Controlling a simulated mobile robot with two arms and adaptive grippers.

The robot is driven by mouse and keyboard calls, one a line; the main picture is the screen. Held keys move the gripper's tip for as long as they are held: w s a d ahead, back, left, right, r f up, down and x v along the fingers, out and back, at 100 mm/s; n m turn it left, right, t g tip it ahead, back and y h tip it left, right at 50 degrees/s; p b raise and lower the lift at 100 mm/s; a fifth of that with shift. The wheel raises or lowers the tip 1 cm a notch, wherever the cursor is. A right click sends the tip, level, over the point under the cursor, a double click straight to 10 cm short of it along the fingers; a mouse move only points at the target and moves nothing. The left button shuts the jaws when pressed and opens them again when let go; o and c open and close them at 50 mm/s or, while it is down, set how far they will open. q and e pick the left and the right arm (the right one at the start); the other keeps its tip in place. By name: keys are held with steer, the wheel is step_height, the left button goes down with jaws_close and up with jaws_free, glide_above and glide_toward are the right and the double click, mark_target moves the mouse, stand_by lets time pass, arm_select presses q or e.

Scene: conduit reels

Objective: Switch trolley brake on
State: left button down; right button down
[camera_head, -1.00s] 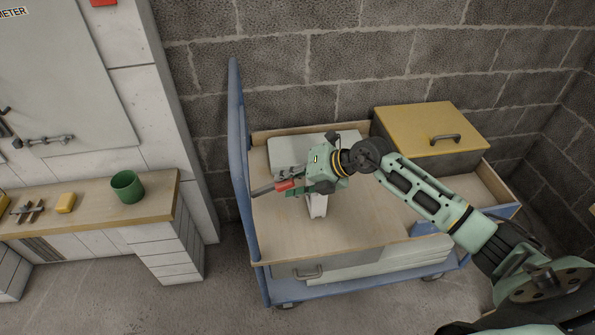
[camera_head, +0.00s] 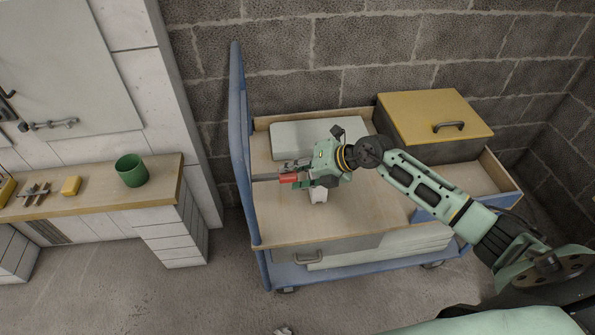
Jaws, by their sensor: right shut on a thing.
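The blue trolley (camera_head: 238,130) stands against the block wall with its upright end frame at the left. A lever with a red grip (camera_head: 289,178) and a grey metal bar (camera_head: 264,177) lies about level beside that frame. My right gripper (camera_head: 298,172) reaches in from the right over the trolley and is shut on the red grip. Its fingers partly hide the grip, and I cannot tell how the bar joins the trolley. My left gripper is not in view.
A wooden tray (camera_head: 350,235) on the trolley holds a pale flat box (camera_head: 300,140) and a yellow-lidded box (camera_head: 435,112). Floor is clear between bench and trolley.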

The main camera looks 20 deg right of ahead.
steer(key=shift+s+a+f+g, duration=0.15)
steer(key=shift+s+f, duration=0.1)
steer(key=shift+f, duration=0.25)
steer(key=shift+s+a+f+g, duration=0.15)
steer(key=shift+s+f, duration=0.1)
steer(key=shift+f, duration=0.25)
steer(key=c, duration=1.7)
jaws_free()
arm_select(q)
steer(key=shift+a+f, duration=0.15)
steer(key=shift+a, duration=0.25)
arm_select(e)
steer(key=shift+o, duration=0.3)
steer(key=shift+w+a+f, duration=0.15)
steer(key=shift+w+a, duration=0.1)
steer(key=shift+w, duration=0.05)
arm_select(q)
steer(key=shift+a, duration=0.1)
arm_select(e)
steer(key=shift+d, duration=0.15)
steer(key=shift+s+d+r, duration=0.3)
steer(key=shift+d+r, duration=0.15)
steer(key=shift+r, duration=0.05)
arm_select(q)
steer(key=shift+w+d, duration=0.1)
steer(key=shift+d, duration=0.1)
arm_select(e)
steer(key=v, duration=1.1)
steer(key=shift+w+a+r, duration=0.25)
steer(key=shift+r, duration=0.2)
